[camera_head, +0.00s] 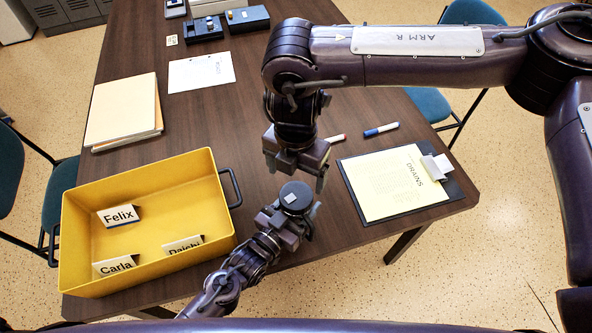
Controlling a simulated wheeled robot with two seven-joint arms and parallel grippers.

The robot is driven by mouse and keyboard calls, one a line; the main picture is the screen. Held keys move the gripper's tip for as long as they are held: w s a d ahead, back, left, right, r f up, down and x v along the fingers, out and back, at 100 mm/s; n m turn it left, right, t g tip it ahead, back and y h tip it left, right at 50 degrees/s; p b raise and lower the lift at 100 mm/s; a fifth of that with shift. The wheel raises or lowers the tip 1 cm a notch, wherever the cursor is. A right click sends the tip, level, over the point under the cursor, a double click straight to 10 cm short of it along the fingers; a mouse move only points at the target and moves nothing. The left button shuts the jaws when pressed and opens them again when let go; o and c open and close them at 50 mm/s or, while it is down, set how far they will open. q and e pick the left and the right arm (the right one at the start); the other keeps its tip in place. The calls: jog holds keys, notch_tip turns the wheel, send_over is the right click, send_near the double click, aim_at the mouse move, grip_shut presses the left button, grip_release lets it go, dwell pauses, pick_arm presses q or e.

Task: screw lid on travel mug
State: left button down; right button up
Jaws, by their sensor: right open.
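A dark round lid (295,196) with a small pale square on top shows near the table's front edge. It appears to sit on the travel mug, whose body is hidden beneath it and by my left gripper. My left gripper (290,222) reaches in from below, its fingers closed around the mug on both sides. My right gripper (296,172) hangs just behind and above the lid, pointing down, with its fingers apart and nothing seen between them. Whether it touches the lid cannot be told.
A yellow crate (73,228) with name cards including Felix, Carla and Daichi stands left. A clipboard (458,190) with a "DRAINS" sheet lies right. Red (336,138) and blue (381,129) markers lie behind. Folders (124,108), paper (201,72) and dark boxes (248,18) are farther back.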

aim_at(296, 195)
jog(key=shift+f, duration=4.05)
jog(key=c, duration=1)
jog(key=shift+s+m, duration=0.1)
jog(key=shift+m, duration=1.1)
jog(key=m, duration=0.4)
jog(key=shift+m, duration=0.4)
jog(key=m, duration=0.6)
